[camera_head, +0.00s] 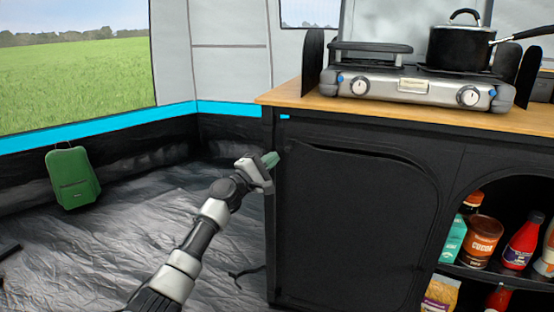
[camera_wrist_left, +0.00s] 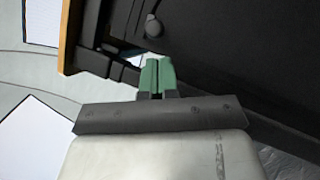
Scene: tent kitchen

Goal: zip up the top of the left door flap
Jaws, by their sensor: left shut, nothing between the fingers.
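The left door flap (camera_head: 352,225) is a black fabric panel on the front of the black cabinet. Its top edge hangs slightly loose, with a narrow dark gap (camera_head: 385,152) above it. My left gripper (camera_head: 271,159) has green fingertips and is at the cabinet's left front edge, near the flap's upper left corner. In the left wrist view its fingers (camera_wrist_left: 157,73) are together and empty, with black fabric ahead of them. A small dark rounded piece (camera_wrist_left: 153,27) shows on the fabric beyond the fingertips; I cannot tell whether it is the zip pull. My right gripper is out of view.
A wooden worktop (camera_head: 300,93) above the flap carries a stove (camera_head: 412,82) with a black pot (camera_head: 459,47). Open shelves (camera_head: 480,272) with food stand at right. A green bag (camera_head: 72,178) leans by the tent wall. The floor at left is mostly clear.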

